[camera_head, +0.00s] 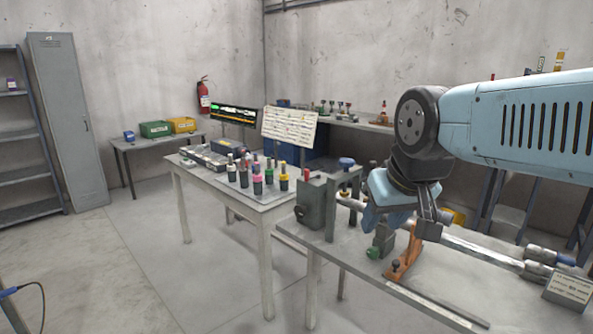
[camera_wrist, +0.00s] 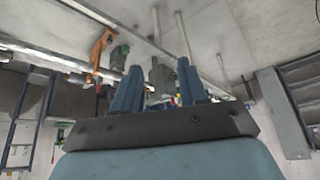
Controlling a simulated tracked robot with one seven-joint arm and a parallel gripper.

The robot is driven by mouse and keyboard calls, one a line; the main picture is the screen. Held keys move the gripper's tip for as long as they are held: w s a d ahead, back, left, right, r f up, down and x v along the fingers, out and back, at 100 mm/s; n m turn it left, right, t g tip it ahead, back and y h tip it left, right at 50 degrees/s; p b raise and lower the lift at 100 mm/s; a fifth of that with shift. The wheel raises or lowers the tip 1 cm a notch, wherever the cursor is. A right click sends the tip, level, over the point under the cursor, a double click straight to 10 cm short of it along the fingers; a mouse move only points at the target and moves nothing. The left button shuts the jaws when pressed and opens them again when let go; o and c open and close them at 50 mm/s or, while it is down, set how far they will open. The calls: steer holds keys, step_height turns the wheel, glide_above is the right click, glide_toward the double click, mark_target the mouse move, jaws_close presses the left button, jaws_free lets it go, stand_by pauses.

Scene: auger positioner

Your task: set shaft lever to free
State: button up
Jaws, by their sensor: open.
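A metal shaft (camera_head: 480,250) runs along the bench on the right, from a grey gearbox-like housing (camera_head: 316,205) toward the lower right. An orange lever-like bracket (camera_head: 404,258) stands by the shaft; it also shows in the wrist view (camera_wrist: 102,48), which is upside down. I cannot tell surely which part is the shaft lever or where it is set. My gripper (camera_head: 374,214) hangs above the shaft, near the housing and left of the orange bracket. In the wrist view its two fingers (camera_wrist: 158,88) are apart, with a grey housing beyond them. Nothing is seen held.
A green-knobbed block (camera_head: 382,243) sits beside the orange bracket. A blue-knobbed post (camera_head: 346,163) rises by the housing. A labelled box (camera_head: 568,289) stands at the right end. A white table (camera_head: 215,185) with several coloured-top tools is behind left. Floor at left is clear.

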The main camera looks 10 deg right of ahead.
steer(key=shift+d, duration=0.2)
steer(key=shift+o, duration=0.6)
steer(key=shift+w+r, duration=0.1)
steer(key=shift+w, duration=0.1)
steer(key=w+d+r+m, duration=0.1)
steer(key=w+r, duration=0.2)
steer(key=w, duration=0.4)
steer(key=w+r, duration=0.3)
steer(key=w, duration=0.3)
steer(key=m+g, duration=0.1)
glide_above(306, 171)
steer(key=s, duration=0.4)
step_height(306, 171, down, 10)
steer(key=shift+h, duration=0.4)
steer(key=x, duration=1.3)
steer(key=shift+a, duration=0.25)
jaws_close()
